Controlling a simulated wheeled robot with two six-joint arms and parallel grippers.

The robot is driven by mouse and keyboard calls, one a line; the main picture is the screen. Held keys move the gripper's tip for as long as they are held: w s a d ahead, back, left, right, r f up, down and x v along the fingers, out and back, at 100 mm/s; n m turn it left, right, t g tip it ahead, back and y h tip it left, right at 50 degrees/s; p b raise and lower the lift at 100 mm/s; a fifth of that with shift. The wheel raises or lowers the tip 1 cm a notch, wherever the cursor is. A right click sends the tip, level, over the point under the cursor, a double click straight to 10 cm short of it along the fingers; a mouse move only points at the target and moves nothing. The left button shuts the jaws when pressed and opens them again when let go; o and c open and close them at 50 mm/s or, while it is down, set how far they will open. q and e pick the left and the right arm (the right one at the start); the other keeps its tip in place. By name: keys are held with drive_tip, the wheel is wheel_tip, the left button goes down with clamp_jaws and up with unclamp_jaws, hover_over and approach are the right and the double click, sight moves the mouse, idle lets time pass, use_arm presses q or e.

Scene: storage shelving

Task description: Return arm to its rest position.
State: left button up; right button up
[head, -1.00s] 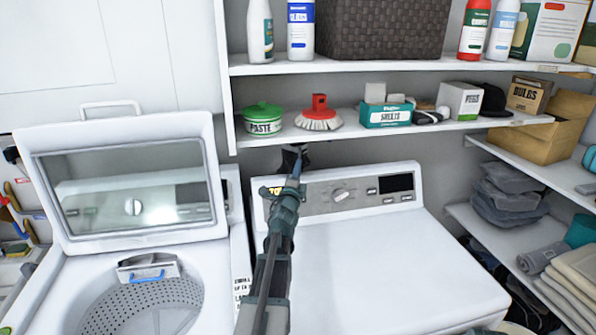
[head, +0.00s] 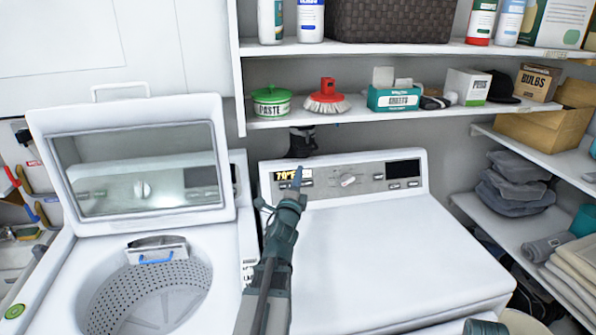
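My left arm reaches up from the bottom centre of the head view, in front of the right-hand white washer or dryer (head: 400,250). My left gripper (head: 297,180) points at that machine's control panel (head: 375,177) and overlaps it near the lit display. It is seen nearly edge-on, so I cannot tell whether its fingers are open or shut. No held object shows at its tip. A teal part at the bottom right edge looks like my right arm; my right gripper is out of view.
The left washer (head: 45,285) has its lid (head: 140,160) raised and an empty-looking drum. Above, a shelf (head: 350,112) holds a green-lidded paste tub (head: 271,103), a red brush (head: 327,97) and boxes. Side shelves on the right hold folded cloth (head: 515,185). The dryer top is clear.

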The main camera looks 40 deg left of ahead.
use_arm(q)
drive_tip(key=shift+v, duration=0.8)
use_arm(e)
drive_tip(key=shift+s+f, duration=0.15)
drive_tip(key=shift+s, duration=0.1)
